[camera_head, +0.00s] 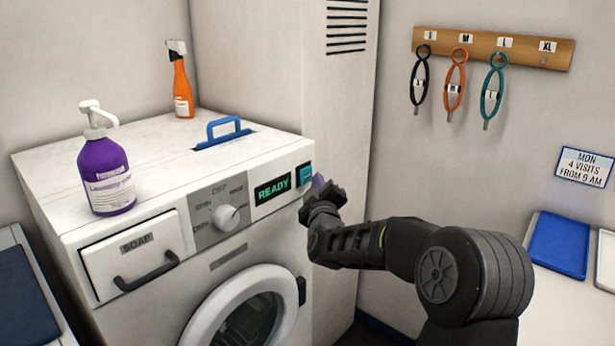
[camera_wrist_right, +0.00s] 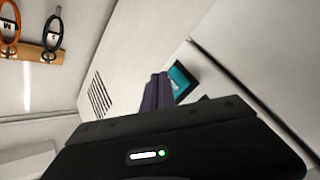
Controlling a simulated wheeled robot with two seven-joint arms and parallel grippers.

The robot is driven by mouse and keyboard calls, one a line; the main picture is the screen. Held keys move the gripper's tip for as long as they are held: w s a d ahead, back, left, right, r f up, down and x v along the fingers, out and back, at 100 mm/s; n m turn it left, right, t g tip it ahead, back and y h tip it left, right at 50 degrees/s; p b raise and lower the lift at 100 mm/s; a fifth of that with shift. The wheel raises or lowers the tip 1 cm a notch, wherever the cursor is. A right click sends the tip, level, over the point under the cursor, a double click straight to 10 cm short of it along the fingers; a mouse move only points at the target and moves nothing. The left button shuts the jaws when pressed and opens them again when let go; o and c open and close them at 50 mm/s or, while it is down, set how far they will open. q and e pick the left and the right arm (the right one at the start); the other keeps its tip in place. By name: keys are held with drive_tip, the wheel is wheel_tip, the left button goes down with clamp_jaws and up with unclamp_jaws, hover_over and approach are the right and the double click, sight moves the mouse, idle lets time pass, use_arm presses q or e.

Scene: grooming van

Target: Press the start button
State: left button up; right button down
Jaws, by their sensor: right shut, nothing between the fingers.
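The washing machine (camera_head: 150,215) stands at the left with a dark display reading READY (camera_head: 273,189). A teal square button (camera_head: 305,173) sits just right of the display, near the panel's right end. My right gripper (camera_head: 319,184) is shut and empty, with its fingertips just right of the button. In the right wrist view the shut fingers (camera_wrist_right: 156,91) are close beside the teal button (camera_wrist_right: 182,79) and cover part of its edge. I cannot tell whether they touch it. My left gripper is not in view.
A dial (camera_head: 226,216) and a soap drawer (camera_head: 135,256) share the front panel. A purple pump bottle (camera_head: 106,175) and an orange spray bottle (camera_head: 181,85) stand on top, with a blue handle (camera_head: 222,130). A wooden rack (camera_head: 490,49) hangs on the right wall.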

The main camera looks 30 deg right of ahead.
drive_tip(key=shift+w+a, duration=0.1)
drive_tip(key=shift+w, duration=0.1)
idle(0.4)
drive_tip(key=shift+w, duration=0.25)
drive_tip(key=shift+w+a, duration=0.2)
drive_tip(key=shift+w, duration=0.3)
idle(0.7)
drive_tip(key=shift+s, duration=0.1)
drive_tip(key=shift+s+d, duration=0.25)
drive_tip(key=shift+s, duration=0.55)
drive_tip(key=s, duration=0.1)
drive_tip(key=s+d+b, duration=0.1)
drive_tip(key=s, duration=0.3)
drive_tip(key=shift+d+b, duration=0.25)
drive_tip(key=shift+b, duration=0.15)
